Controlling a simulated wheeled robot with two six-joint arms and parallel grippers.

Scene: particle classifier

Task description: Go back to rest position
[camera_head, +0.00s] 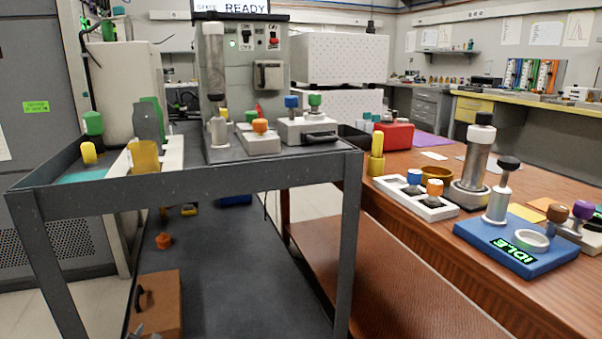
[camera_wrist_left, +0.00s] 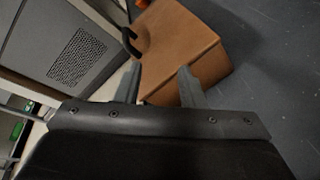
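My left gripper (camera_head: 146,331) shows only as a small grey tip at the bottom left of the head view, in front of a brown case (camera_head: 158,300). In the left wrist view its two fingers (camera_wrist_left: 158,78) stand apart with nothing held between them. The brown case (camera_wrist_left: 180,48) with a dark handle lies beyond the fingertips on the dark lower shelf of the cart. Whether a fingertip touches the case cannot be told. My right gripper is in neither view.
The grey cart (camera_head: 190,182) stands ahead, its top holding valves and instruments. A wooden table (camera_head: 520,285) on the right holds a blue device (camera_head: 515,245) reading IDLE. A small orange object (camera_head: 164,240) lies on the lower shelf (camera_head: 235,280), which is mostly clear.

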